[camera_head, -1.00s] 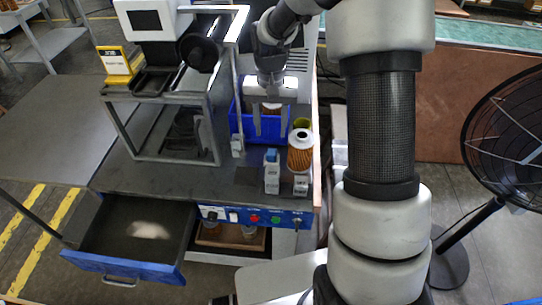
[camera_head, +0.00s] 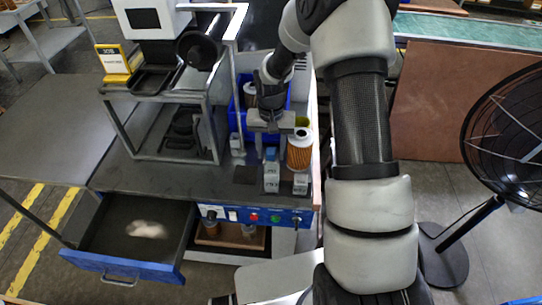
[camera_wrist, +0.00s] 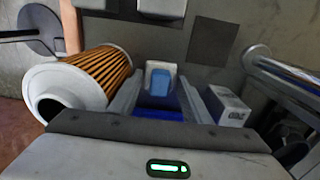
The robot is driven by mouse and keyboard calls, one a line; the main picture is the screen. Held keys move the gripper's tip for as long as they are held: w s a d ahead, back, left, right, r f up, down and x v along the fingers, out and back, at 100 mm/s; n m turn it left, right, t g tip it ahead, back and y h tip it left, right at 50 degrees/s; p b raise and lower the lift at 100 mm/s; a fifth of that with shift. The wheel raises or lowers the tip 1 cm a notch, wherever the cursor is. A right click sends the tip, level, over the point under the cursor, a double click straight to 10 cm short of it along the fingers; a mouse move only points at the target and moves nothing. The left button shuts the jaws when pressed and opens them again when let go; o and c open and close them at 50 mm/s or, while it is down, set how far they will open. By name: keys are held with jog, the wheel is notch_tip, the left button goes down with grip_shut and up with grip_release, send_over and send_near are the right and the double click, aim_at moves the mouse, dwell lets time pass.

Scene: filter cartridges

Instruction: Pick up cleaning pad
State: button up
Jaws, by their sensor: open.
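My gripper (camera_head: 272,145) is open and points down over the bench behind the bottle. I cannot tell whether the fingers touch the bottle. The pad is apart from my gripper, nearer the front edge.
A blue bin (camera_head: 240,112) is behind. A metal-framed machine (camera_head: 214,130) stands left. A drawer (camera_head: 125,235) is open below.

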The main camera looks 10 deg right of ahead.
aim_at(271, 151)
jog(key=c, duration=0.8)
jog(key=shift+r, duration=0.15)
notch_tip(271, 151, up, 18)
jog(key=shift+f+p, duration=0.1)
jog(key=shift+p, duration=0.4)
jog(key=o, duration=0.4)
jog(key=shift+c, duration=0.9)
jog(key=shift+s+f, duration=0.1)
